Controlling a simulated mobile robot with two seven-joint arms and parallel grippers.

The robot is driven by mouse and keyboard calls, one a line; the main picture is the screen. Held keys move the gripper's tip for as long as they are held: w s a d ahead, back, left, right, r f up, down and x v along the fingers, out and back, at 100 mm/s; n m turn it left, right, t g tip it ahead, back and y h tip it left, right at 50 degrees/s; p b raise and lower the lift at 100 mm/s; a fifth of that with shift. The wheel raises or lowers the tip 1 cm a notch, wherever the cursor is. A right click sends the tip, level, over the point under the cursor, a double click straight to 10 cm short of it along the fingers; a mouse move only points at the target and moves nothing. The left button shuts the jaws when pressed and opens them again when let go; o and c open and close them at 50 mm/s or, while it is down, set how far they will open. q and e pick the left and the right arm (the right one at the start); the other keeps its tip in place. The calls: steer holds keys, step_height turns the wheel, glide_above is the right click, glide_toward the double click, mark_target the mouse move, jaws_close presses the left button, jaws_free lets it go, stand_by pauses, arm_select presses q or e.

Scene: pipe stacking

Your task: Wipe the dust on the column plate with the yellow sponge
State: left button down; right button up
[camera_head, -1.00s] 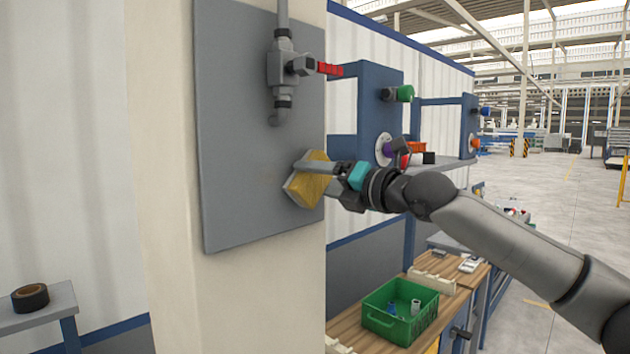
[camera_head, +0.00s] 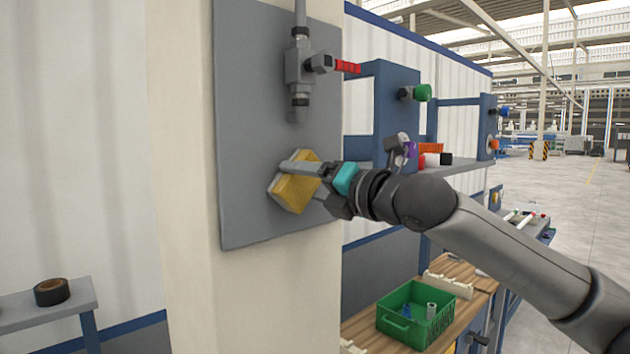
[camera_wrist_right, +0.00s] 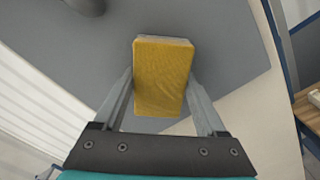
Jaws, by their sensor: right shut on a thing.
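The grey column plate (camera_head: 250,120) is fixed upright on the cream column. The yellow sponge (camera_head: 296,192) is tilted and sits in front of the plate's lower right part; I cannot tell for certain whether it touches. My right gripper (camera_head: 308,170) is shut on the sponge, which also shows between the two fingers in the right wrist view (camera_wrist_right: 163,77). No distinct dust marks can be made out on the plate; the area behind the sponge is hidden. My left gripper is not in view.
A pipe with a valve and red handle (camera_head: 347,67) runs down the plate's upper right, above the sponge. A green crate (camera_head: 415,314) stands on a wooden bench at lower right. A black tape roll (camera_head: 51,292) lies on a small table at left. The plate's left half is clear.

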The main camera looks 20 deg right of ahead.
mark_target(254, 185)
steer(key=shift+s+a+p, duration=0.15)
steer(key=shift+s+a, duration=0.3)
steer(key=shift+a, duration=0.75)
steer(key=shift+s+a+p, duration=0.1)
steer(key=shift+s+a, duration=0.3)
steer(key=shift+a, duration=0.8)
steer(key=shift+s+a+p, duration=0.15)
steer(key=shift+s+a, duration=0.3)
steer(key=shift+a, duration=0.75)
steer(key=shift+s, duration=0.1)
steer(key=shift+v, duration=2.9)
steer(key=shift+d, duration=0.1)
steer(key=shift+v, duration=1.45)
